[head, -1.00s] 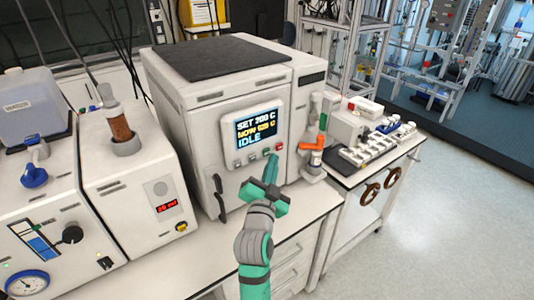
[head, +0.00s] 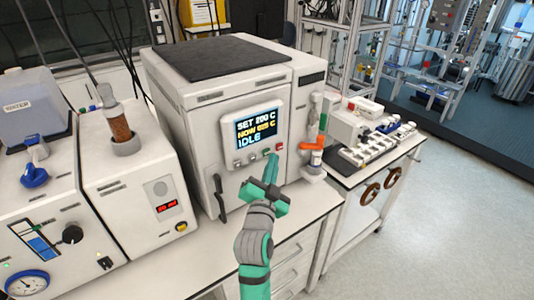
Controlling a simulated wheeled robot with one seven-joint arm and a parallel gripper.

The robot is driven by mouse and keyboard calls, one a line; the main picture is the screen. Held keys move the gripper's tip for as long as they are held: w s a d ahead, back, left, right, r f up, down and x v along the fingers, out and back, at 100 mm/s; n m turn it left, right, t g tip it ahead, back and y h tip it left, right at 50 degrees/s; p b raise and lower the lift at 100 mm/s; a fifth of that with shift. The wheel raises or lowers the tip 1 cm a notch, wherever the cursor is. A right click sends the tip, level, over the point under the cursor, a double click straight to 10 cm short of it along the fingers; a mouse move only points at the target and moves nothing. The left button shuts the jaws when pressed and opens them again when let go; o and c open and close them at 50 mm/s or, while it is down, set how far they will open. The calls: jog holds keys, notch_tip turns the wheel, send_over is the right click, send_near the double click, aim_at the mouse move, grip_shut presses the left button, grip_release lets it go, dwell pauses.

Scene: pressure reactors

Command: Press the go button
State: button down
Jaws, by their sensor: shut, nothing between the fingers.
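The white reactor unit (head: 222,105) has a control panel with a lit display (head: 256,127). It reads SET 200 C, a blurred NOW line, and IDLE. Below the display is a row of small grey buttons (head: 246,159). A red button (head: 279,146) is at the right end. A green button, the likely go button, sits left of the red one and is largely covered by or merged with my green fingertips. My gripper (head: 272,160) is shut and empty, pointing at the panel's lower right. I cannot tell whether it touches the button.
A black handle (head: 220,198) stands out left of my gripper. A valve with an orange handle (head: 310,147) is close on the right. A white unit with a red readout (head: 140,195) stands on the left. Bare bench (head: 215,255) lies in front.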

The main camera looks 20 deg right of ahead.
jog(key=shift+w, duration=0.1)
dwell(0.5)
jog(key=shift+w+a, duration=0.15)
jog(key=shift+w, duration=0.15)
jog(key=shift+w+a, duration=0.15)
jog(key=shift+w, duration=0.2)
dwell(0.7)
jog(key=shift+s, duration=0.2)
jog(key=shift+s+d, duration=0.3)
jog(key=shift+s, duration=0.25)
jog(key=shift+s+d, duration=0.3)
jog(key=shift+s, duration=0.5)
jog(key=shift+s+d, duration=0.25)
jog(key=shift+s, duration=0.5)
jog(key=shift+s+d, duration=0.3)
jog(key=shift+s, duration=0.5)
